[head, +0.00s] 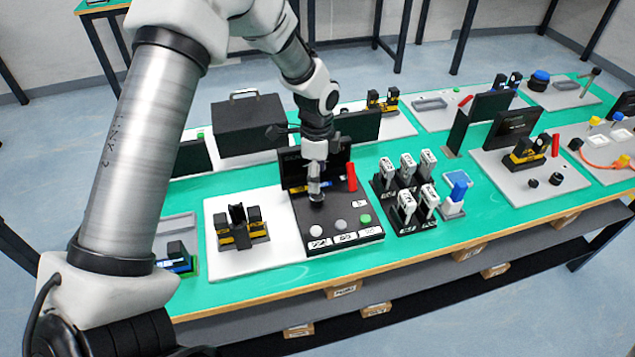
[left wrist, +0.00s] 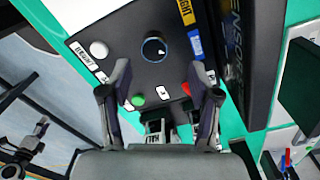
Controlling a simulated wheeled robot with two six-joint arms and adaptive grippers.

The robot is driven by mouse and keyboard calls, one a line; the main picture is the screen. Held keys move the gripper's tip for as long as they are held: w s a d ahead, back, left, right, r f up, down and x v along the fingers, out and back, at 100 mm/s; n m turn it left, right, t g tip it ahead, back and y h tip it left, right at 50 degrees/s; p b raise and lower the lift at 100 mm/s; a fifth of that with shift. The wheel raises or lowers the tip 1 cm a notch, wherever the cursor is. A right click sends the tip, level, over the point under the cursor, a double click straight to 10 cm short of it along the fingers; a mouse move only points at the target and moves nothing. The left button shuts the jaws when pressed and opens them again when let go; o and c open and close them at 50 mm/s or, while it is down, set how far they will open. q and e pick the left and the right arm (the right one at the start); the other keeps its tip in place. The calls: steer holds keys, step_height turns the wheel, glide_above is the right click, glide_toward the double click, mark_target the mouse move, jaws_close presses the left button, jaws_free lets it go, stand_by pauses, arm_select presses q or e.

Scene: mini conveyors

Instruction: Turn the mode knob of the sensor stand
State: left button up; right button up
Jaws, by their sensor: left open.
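The sensor stand (head: 341,237) is a dark panel with an upright back, standing on the green table in the head view. Its mode knob (left wrist: 154,48) is round and black with a blue ring and a pale pointer mark, seen from above in the left wrist view. My left gripper (left wrist: 160,75) is open and empty, pointing at the panel, with the knob showing just beyond its fingertips. In the head view the gripper (head: 316,192) is low over the panel and largely hides the knob. I cannot tell whether it touches it.
Along the panel's front are a white button (head: 315,231), a grey button (head: 340,225) and a green button (head: 366,218). A red post (head: 351,177) stands at its right. A black rack (head: 416,222) holds several grey devices beside it. A yellow-black fixture (head: 232,238) sits left.

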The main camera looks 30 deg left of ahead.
mark_target(317, 196)
arm_select(q)
steer(key=shift+s+d+f, duration=0.15)
steer(key=shift+s+f, duration=0.15)
steer(key=shift+f, duration=0.3)
steer(key=shift+s+d+f, duration=0.15)
steer(key=shift+s+f, duration=0.15)
steer(key=shift+f, duration=0.3)
steer(key=f, duration=0.2)
steer(key=f+p, duration=0.1)
steer(key=f, duration=0.1)
steer(key=shift+w+a+f, duration=0.1)
steer(key=shift+w+a, duration=0.1)
steer(key=shift+w, duration=0.15)
steer(key=shift+s+d+r, duration=0.1)
steer(key=shift+s+r, duration=0.1)
steer(key=shift+c, duration=0.7)
steer(key=c, duration=1)
